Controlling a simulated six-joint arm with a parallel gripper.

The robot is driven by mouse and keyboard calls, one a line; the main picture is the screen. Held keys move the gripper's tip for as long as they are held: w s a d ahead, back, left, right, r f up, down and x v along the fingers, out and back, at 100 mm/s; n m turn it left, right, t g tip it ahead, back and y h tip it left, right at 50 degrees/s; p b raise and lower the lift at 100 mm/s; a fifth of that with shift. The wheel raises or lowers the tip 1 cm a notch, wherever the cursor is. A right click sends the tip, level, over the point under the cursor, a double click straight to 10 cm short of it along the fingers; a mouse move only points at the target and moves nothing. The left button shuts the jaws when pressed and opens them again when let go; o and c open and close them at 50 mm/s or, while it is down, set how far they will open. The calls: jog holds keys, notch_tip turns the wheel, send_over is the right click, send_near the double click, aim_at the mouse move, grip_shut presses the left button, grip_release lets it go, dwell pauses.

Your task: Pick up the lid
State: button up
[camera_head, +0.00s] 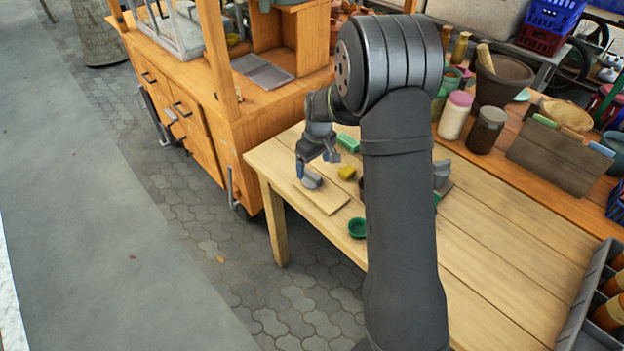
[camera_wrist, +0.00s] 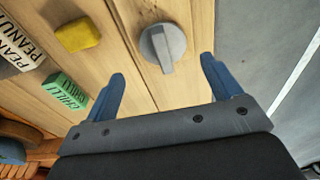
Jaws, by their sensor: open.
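The lid is a grey round disc with a raised straight bar handle (camera_wrist: 163,48). It lies flat on a pale wooden board, and it also shows in the head view (camera_head: 312,180) near the table's left end. My gripper (camera_head: 317,163) is above the lid, its jaws apart and empty. In the wrist view the blue fingers (camera_wrist: 163,70) point towards the lid, one to each side of its handle line. The lid lies just beyond the fingertips, and no contact shows.
The board (camera_head: 328,203) lies on the wooden table (camera_head: 480,240). A yellow block (camera_wrist: 76,34), a green chilli box (camera_wrist: 65,93) and a peanut-labelled container (camera_wrist: 18,45) are left of the lid in the wrist view. A green bowl (camera_head: 357,228) stands near the front edge.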

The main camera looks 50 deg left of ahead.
aim_at(312, 174)
jog(key=f, duration=0.5)
jog(key=shift+s+a, duration=0.1)
jog(key=shift+s, duration=0.2)
jog(key=shift+r, duration=0.1)
jog(key=c, duration=1)
